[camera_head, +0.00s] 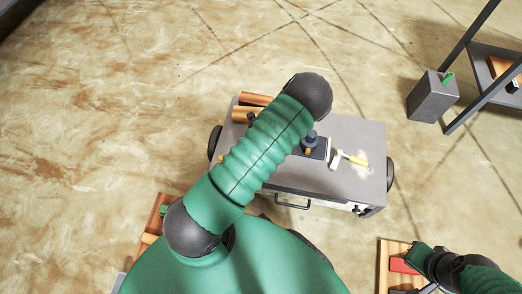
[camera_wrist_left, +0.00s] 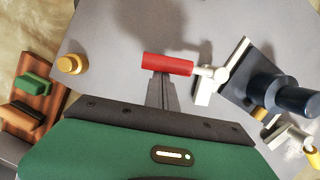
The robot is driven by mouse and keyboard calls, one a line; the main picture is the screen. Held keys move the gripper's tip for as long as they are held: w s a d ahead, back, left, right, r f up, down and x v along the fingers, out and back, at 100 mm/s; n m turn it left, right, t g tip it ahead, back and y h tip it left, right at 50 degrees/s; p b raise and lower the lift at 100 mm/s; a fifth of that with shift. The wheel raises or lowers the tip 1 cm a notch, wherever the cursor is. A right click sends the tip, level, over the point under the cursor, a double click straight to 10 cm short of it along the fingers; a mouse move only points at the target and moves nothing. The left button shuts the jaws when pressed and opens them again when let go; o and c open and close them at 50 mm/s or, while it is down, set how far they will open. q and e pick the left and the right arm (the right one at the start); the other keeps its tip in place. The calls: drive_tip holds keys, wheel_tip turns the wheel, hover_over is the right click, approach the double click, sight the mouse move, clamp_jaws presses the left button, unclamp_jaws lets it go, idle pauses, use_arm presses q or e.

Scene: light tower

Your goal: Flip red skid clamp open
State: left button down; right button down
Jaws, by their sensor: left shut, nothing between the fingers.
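The red handle (camera_wrist_left: 168,63) of the skid clamp lies roughly level across the middle of the left wrist view. Its right end joins a pale metal clamp part (camera_wrist_left: 204,85). My left gripper (camera_wrist_left: 162,78) is shut and empty, its fingertips at the near edge of the red handle. I cannot tell whether they touch it. In the head view my left arm hides the clamp and the left gripper. My right arm's end (camera_head: 430,264) shows at the lower right; its fingers cannot be made out.
The grey cart (camera_head: 355,130) carries a dark cylindrical fitting (camera_wrist_left: 285,97), a yellow knob (camera_wrist_left: 70,64) and a yellow-handled tool (camera_head: 352,158). A wooden board (camera_head: 388,254) with a red block (camera_head: 403,265) lies beside my right arm. A grey bin (camera_head: 434,98) stands at the right.

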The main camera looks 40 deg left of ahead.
use_arm(q)
drive_tip(key=shift+w+a+m, duration=0.2)
drive_tip(key=shift+a+m, duration=0.3)
drive_tip(key=shift+m, duration=0.1)
drive_tip(key=shift+r, duration=0.2)
drive_tip(key=p+v, duration=0.9)
drive_tip(key=v, duration=0.7)
drive_tip(key=shift+s+r, duration=0.2)
drive_tip(key=shift+s, duration=0.1)
